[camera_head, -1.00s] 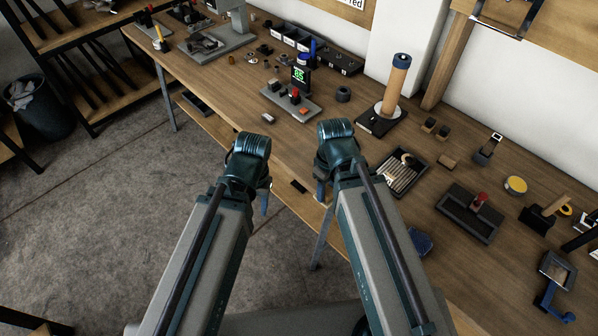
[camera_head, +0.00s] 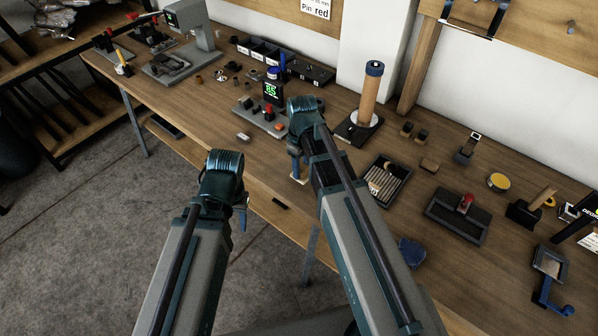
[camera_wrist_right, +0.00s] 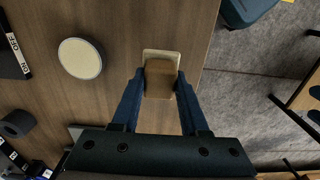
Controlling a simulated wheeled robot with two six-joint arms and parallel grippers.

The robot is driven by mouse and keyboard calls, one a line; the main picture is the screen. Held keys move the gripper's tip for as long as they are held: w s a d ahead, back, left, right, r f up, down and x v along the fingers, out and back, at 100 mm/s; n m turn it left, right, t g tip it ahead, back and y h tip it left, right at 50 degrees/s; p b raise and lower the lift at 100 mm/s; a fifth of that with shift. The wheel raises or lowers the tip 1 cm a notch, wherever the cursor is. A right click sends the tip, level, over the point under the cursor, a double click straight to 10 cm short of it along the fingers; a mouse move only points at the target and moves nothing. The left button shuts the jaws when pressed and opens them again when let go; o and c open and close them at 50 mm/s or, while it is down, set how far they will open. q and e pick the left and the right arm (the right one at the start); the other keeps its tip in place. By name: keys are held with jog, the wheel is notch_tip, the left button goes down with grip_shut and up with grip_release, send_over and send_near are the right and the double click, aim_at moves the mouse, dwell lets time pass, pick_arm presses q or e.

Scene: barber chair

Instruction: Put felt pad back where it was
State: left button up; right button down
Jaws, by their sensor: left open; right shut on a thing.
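My right gripper (camera_head: 297,172) is shut on a small brown block with a cream, pad-like layer (camera_head: 300,181) under it. I take this to be the felt pad. In the right wrist view, the block (camera_wrist_right: 160,80) sits between the two blue fingers, and the cream layer (camera_wrist_right: 162,53) sticks out past its far end. It is over the bench near the front edge; I cannot tell whether it touches. A round cream disc with a grey rim (camera_wrist_right: 80,58) lies to its left in that view. My left gripper (camera_head: 241,214) is open, off the bench's front edge.
A small block (camera_head: 244,137) lies left of my right gripper.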

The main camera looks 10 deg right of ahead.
aim_at(301, 174)
jog(key=shift+w, duration=0.3)
jog(key=shift+s+d+f, duration=0.1)
jog(key=shift+f, duration=0.1)
notch_tip(301, 174, down, 3)
jog(key=b, duration=0.3)
jog(key=shift+f+b, duration=0.2)
jog(key=shift+b, duration=0.15)
jog(key=shift+r, duration=0.15)
jog(key=shift+c, duration=2.1)
grip_release()
